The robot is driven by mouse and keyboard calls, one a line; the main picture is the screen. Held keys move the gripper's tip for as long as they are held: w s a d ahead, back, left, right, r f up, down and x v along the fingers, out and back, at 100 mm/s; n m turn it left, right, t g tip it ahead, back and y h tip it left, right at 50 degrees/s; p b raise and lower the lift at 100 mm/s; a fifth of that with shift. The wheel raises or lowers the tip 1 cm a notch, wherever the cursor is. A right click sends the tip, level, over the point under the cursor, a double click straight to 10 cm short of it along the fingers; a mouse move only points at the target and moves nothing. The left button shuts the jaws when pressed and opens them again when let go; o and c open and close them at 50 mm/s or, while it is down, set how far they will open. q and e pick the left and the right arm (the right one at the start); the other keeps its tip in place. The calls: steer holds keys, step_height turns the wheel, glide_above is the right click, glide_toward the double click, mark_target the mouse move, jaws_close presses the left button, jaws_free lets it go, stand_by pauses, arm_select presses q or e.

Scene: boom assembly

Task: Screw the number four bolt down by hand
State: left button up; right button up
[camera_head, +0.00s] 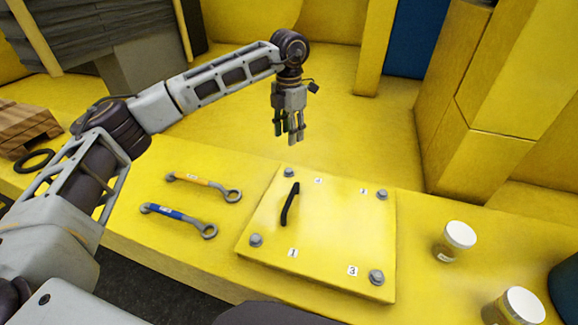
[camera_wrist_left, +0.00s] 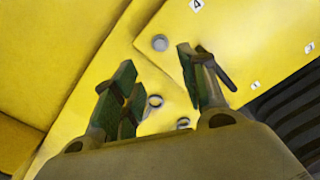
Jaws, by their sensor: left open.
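The yellow plate (camera_head: 325,225) lies on the yellow bench, with a grey bolt at each corner. The number four bolt (camera_head: 289,172) is at its back left corner, near a small white label. In the left wrist view this bolt (camera_wrist_left: 160,42) shows beside the "4" label (camera_wrist_left: 197,5), just beyond the fingertips. How far it is screwed in cannot be told. My left gripper (camera_head: 291,135) is open and empty, pointing down above and behind that corner. Its two fingers (camera_wrist_left: 157,62) stand apart in the wrist view. My right gripper is not in view.
A black handle (camera_head: 290,204) rises from the plate near the bolt. An orange wrench (camera_head: 203,186) and a blue wrench (camera_head: 179,218) lie left of the plate. White-lidded jars (camera_head: 460,236) stand at right. Yellow blocks (camera_head: 490,120) rise at back right.

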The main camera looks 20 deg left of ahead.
mark_target(289, 170)
arm_select(q)
step_height(289, 170, down, 11)
steer(key=shift+f+p, duration=0.2)
steer(key=shift+p, duration=0.8)
steer(key=shift+f, duration=1.1)
jaws_close()
